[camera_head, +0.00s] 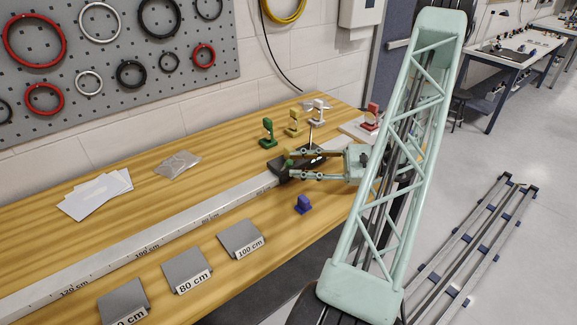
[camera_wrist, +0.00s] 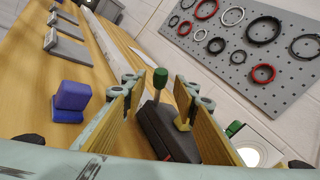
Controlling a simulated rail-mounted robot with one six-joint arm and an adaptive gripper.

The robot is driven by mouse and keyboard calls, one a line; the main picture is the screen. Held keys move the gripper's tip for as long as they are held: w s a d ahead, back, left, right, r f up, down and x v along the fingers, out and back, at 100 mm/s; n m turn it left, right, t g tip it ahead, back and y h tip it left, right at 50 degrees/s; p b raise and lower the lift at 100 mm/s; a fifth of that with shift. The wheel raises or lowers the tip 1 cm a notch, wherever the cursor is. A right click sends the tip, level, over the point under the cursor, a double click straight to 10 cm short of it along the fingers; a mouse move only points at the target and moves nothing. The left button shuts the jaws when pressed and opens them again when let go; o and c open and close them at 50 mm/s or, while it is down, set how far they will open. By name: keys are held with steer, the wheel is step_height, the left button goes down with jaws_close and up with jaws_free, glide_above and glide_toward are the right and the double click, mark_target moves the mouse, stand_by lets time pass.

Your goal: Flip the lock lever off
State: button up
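A dark carriage (camera_head: 276,167) sits on the metal rail (camera_head: 200,212) on the wooden bench. In the wrist view its black body (camera_wrist: 168,135) carries a lever with a green knob (camera_wrist: 160,78), standing up and leaning slightly. My gripper (camera_head: 291,164) reaches in from the right at the carriage. In the wrist view the yellow-padded fingers (camera_wrist: 160,103) flank the carriage and lever with gaps visible. Whether a finger touches the carriage cannot be told.
A blue holder (camera_head: 303,204) stands in front of the rail. Green (camera_head: 267,132), yellow (camera_head: 294,122), white (camera_head: 318,111) and red (camera_head: 371,118) holders stand behind and right. Grey labelled stands (camera_head: 187,269) line the front. Papers (camera_head: 97,194) and a plastic bag (camera_head: 178,164) lie behind the rail.

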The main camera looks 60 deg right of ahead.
mark_target(289, 164)
steer(key=shift+x, duration=1.6)
steer(key=shift+c, duration=0.9)
jaws_close()
